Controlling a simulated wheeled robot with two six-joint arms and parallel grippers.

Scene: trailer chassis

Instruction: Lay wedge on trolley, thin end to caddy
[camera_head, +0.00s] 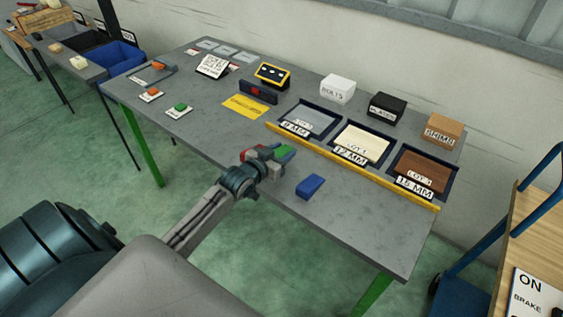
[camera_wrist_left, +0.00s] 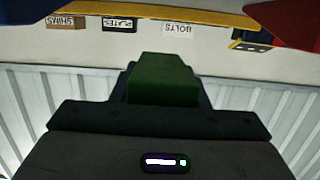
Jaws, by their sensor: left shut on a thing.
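My left gripper (camera_head: 277,160) is shut on a green wedge (camera_head: 285,152) over the front part of the grey table. In the left wrist view the green wedge (camera_wrist_left: 163,80) stands out from the jaws; which end is thin cannot be told. A red block (camera_head: 250,154) lies behind the gripper, partly hidden by it. A blue block (camera_head: 310,186) lies on the table to the right. The wooden-topped trolley (camera_head: 537,215) with a blue frame is at the right edge, only partly in view. I cannot make out a caddy on it. My right gripper is not in view.
A yellow rail (camera_head: 350,165) edges three lot trays on the table (camera_head: 200,130). Boxes labelled bolts (camera_head: 338,89), plates (camera_head: 387,108) and shims (camera_head: 444,127) stand behind. A brake sign (camera_head: 537,297) is on the trolley. A gap separates table and trolley.

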